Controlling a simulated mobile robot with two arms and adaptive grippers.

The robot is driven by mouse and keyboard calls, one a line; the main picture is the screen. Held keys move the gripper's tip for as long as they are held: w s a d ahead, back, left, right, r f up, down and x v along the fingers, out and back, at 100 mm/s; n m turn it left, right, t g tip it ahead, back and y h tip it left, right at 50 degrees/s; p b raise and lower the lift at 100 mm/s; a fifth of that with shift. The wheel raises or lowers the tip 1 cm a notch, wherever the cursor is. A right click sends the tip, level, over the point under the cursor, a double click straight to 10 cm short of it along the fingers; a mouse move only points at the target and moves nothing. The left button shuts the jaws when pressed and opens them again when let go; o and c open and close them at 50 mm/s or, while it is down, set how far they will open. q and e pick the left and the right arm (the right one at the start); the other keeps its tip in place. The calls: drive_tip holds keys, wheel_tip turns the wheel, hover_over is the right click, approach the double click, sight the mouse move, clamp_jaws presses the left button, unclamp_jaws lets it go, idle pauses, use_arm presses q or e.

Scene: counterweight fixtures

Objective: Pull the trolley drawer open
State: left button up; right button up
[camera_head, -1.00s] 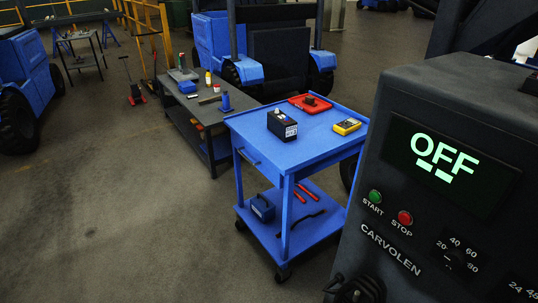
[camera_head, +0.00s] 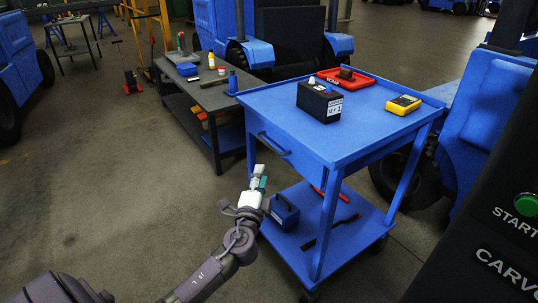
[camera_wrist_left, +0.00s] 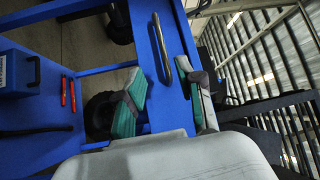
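The blue trolley (camera_head: 345,150) stands at the centre right with its drawer front (camera_head: 300,155) facing left. The drawer looks closed, and its dark bar handle (camera_head: 273,144) is on that front. My left gripper (camera_head: 260,178) is below and slightly left of the handle in the head view. In the left wrist view, the gripper (camera_wrist_left: 168,112) is open, with one teal-padded finger on each side. The metallic handle (camera_wrist_left: 162,50) lies ahead, roughly in line with the gap, with nothing gripped. My right gripper does not show.
A black battery (camera_head: 319,101), red tray (camera_head: 345,77) and yellow meter (camera_head: 403,105) are on the trolley top. A blue toolbox (camera_head: 284,212) sits on its lower shelf. A dark machine (camera_head: 480,245) stands at the right.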

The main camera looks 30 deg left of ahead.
use_arm(q)
approach(269, 144)
drive_tip(key=x, duration=0.9)
drive_tip(key=shift+w+a+f+b, duration=0.15)
drive_tip(key=shift+w+f+b, duration=0.05)
drive_tip(key=shift+f+b, duration=0.15)
drive_tip(key=shift+w+a, duration=0.1)
drive_tip(key=shift+w, duration=0.2)
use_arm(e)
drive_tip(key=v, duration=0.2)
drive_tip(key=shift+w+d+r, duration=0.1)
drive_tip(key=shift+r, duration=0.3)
use_arm(q)
clamp_jaws()
